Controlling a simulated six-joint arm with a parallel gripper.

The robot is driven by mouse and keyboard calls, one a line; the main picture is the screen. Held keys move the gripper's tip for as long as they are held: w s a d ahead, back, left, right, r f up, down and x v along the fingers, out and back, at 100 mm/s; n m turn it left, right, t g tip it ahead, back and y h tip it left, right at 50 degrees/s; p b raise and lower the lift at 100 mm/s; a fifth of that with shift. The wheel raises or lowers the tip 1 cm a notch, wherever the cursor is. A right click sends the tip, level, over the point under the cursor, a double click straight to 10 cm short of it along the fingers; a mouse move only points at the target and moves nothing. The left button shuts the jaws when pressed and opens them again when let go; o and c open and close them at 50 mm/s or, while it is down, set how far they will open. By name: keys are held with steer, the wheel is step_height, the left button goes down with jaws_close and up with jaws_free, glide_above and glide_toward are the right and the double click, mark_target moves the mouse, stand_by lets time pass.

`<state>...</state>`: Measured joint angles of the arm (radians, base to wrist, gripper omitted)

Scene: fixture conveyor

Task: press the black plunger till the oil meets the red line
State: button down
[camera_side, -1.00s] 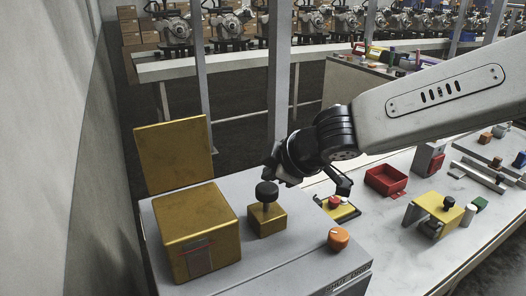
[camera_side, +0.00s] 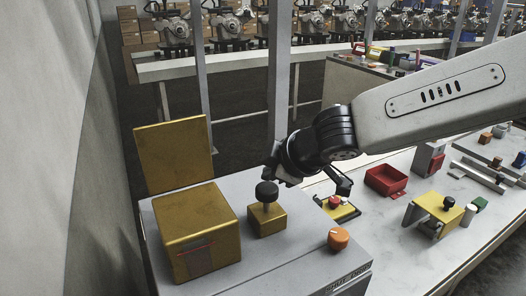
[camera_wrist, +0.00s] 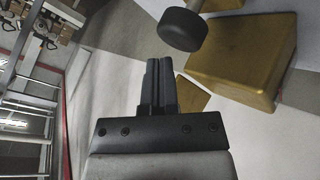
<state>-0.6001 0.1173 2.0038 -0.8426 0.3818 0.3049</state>
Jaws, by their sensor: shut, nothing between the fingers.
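The black plunger (camera_side: 267,191) has a round knob on a thin stem and stands upright on a small yellow block (camera_side: 267,222). Its knob also shows in the wrist view (camera_wrist: 183,29). Left of it is a large yellow box (camera_side: 185,216) with a small window (camera_side: 199,262) in its front. A thin red line (camera_side: 195,246) crosses the window's upper part. The oil level is too small to read clearly. My gripper (camera_wrist: 160,70) is shut and empty. In the side view it is beside and behind the knob, apparently not on top; contact is unclear.
A yellow panel (camera_side: 173,156) stands behind the box. Beyond my wrist are a red button (camera_side: 334,202) on a yellow base, a red tray (camera_side: 386,180) and a yellow bracket (camera_side: 440,207).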

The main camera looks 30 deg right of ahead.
mark_target(269, 187)
steer(key=shift+f, duration=1.65)
stand_by(2.5)
steer(key=shift+r, duration=1.65)
steer(key=shift+r, duration=0.1)
steer(key=shift+r, duration=2.4)
steer(key=shift+d+f, duration=0.1)
